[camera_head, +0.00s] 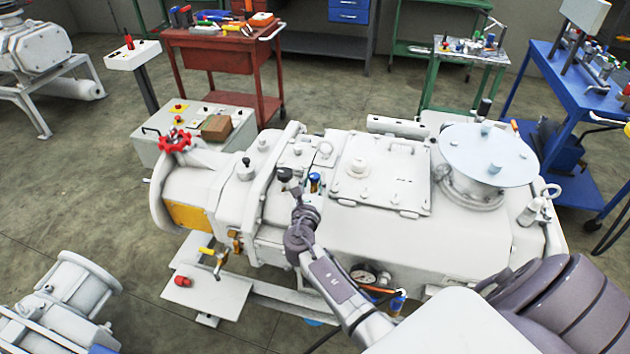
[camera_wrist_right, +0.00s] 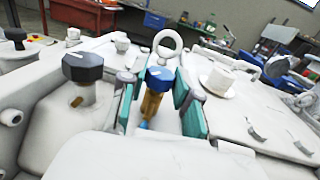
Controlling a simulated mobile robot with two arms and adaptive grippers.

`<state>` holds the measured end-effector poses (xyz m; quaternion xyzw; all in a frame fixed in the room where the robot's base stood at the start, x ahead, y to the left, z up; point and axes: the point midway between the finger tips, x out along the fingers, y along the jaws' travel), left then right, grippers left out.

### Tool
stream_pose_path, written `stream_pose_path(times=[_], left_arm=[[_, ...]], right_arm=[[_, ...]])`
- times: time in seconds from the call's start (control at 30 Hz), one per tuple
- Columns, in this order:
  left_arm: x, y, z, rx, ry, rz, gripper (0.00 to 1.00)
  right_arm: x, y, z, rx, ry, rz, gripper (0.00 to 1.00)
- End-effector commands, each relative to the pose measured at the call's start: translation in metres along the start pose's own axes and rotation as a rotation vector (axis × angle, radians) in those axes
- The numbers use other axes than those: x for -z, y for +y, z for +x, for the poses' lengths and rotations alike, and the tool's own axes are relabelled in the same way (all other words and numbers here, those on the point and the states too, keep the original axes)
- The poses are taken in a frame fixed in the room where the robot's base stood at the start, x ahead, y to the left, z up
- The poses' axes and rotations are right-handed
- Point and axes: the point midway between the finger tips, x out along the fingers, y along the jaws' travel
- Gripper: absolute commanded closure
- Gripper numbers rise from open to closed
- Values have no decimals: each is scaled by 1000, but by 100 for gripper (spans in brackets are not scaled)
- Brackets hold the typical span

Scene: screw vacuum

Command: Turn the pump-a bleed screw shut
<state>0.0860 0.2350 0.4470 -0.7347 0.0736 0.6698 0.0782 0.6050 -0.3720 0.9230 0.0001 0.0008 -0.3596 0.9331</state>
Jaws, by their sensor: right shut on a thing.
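The blue-capped bleed screw (camera_head: 315,180) stands upright on top of the white pump body (camera_head: 270,205), its brass stem showing below the cap. In the right wrist view the blue cap (camera_wrist_right: 158,77) has a pale mark across its top. My right gripper (camera_head: 307,190) reaches down to it from the front. Its teal-padded fingers (camera_wrist_right: 156,103) stand either side of the screw and are shut on it. The contact itself is partly hidden in both views. My left gripper is not in view.
A dark octagonal knob (camera_wrist_right: 82,67) stands close left of the fingers. A lifting ring (camera_wrist_right: 168,44) rises just behind. A red handwheel (camera_head: 174,141) is at the pump's left end, and a gauge (camera_head: 363,275) at its front. A red tool cart (camera_head: 222,55) stands behind.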

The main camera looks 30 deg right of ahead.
Motion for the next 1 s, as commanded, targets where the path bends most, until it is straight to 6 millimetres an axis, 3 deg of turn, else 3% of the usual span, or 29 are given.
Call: stream_pose_path(times=[0.6,1.0], left_arm=[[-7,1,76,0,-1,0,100],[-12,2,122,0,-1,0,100]], right_arm=[[6,9,3,579,-2,4,100],[3,10,5,844,-3,2,100]])
